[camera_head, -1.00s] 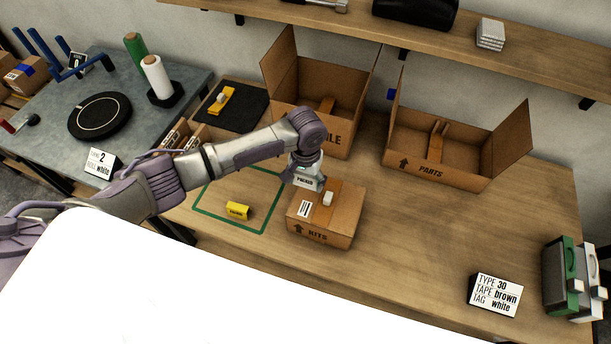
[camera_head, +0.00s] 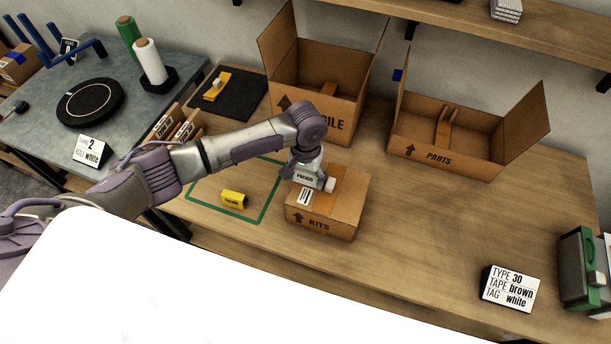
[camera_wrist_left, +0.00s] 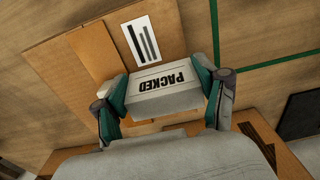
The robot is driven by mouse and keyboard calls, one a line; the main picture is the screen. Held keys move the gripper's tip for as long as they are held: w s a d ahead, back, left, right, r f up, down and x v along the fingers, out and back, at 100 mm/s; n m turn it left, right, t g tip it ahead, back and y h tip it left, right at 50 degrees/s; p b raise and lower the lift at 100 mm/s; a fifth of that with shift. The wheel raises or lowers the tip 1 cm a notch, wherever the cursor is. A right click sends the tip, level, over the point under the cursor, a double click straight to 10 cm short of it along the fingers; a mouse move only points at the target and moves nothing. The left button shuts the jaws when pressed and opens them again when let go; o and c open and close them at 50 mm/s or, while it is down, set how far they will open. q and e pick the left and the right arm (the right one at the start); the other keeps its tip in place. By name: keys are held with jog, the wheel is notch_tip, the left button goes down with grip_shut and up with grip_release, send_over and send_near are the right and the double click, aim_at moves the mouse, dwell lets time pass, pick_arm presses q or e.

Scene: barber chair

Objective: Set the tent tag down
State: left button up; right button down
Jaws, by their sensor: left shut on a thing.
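The white tent tag (camera_wrist_left: 165,88) reads PACKED. My left gripper (camera_wrist_left: 166,98) is shut on it, one finger at each side. In the head view the left gripper (camera_head: 305,170) holds the tag over the back left part of the closed KITS box (camera_head: 330,208). I cannot tell whether the tag touches the box top. The box top carries a barcode label (camera_head: 305,196), brown tape and a small white block (camera_head: 330,185). A yellow tent tag (camera_head: 233,199) stands inside the green outline (camera_head: 262,212) left of the box. My right gripper is not in view.
Two open cartons stand behind, one (camera_head: 318,110) partly hidden by my arm and one marked PARTS (camera_head: 440,155). A black mat (camera_head: 238,100) lies at back left. A sign (camera_head: 508,289) and a green-handled case (camera_head: 578,265) stand at right. The table right of the KITS box is clear.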

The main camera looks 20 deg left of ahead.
pick_arm(q)
jog(key=shift+f, duration=0.2)
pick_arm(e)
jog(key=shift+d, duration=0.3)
pick_arm(q)
jog(key=shift+f, duration=0.4)
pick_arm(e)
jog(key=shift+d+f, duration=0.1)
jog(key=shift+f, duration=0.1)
pick_arm(q)
jog(key=o, duration=1)
jog(key=shift+c, duration=0.2)
